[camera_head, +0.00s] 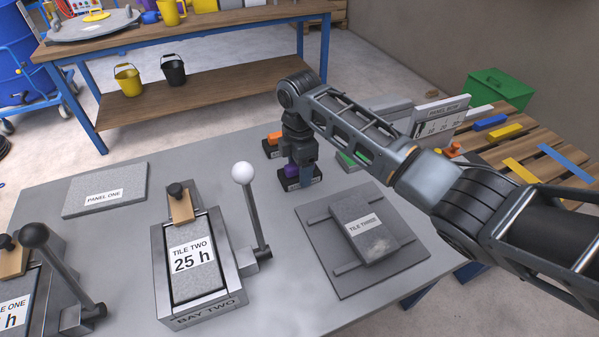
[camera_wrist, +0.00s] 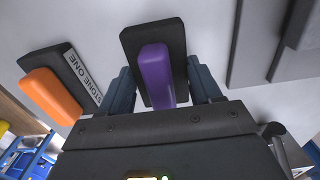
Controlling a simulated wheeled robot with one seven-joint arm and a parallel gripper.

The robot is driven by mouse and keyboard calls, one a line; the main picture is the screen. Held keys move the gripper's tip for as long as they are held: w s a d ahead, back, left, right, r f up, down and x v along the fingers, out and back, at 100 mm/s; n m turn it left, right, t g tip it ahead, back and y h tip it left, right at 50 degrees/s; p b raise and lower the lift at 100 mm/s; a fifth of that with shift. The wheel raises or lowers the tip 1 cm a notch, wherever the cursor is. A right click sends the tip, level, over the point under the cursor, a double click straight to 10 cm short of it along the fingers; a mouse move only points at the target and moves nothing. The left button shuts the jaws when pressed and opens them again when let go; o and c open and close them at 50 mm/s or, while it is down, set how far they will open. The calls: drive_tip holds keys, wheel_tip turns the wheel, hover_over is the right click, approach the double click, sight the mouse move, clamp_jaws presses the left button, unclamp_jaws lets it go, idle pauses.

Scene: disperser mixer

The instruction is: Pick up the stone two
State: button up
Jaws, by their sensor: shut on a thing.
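Stone two, a dark block with a purple handle (camera_wrist: 156,75), sits between the two fingers of my gripper (camera_wrist: 164,88) in the wrist view. My gripper is shut on it. In the head view, my gripper (camera_head: 299,152) points down over the grey table, and the purple-handled block (camera_head: 300,182) is under it, partly hidden by the fingers. Its label is too small to read. I cannot tell whether the block touches the table. Stone one (camera_wrist: 87,72), a dark block with an orange handle, is close by on the left; it also shows in the head view (camera_head: 270,148).
A green-handled block (camera_head: 347,160) is just right of my gripper. Tile three (camera_head: 366,224) lies on a grey plate nearer the front. Bay two (camera_head: 208,312) with its white-knobbed lever (camera_head: 243,173) stands to the left. Panel one (camera_head: 104,191) lies farther left, with bare table between.

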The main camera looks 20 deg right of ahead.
drive_tip(key=shift+r, duration=0.1)
drive_tip(key=shift+w+r, duration=0.1)
drive_tip(key=shift+r, duration=0.5)
wheel_tip(320, 180, up, 3)
drive_tip(key=shift+b, duration=0.3)
drive_tip(key=s+r+p, duration=0.2)
drive_tip(key=s+r, duration=0.1)
drive_tip(key=s, duration=0.3)
drive_tip(key=s+a+r+p, duration=0.1)
drive_tip(key=s+r+p, duration=0.1)
drive_tip(key=s, duration=0.3)
drive_tip(key=shift+s+r, duration=0.4)
drive_tip(key=shift+r, duration=0.4)
drive_tip(key=shift+a, duration=0.1)
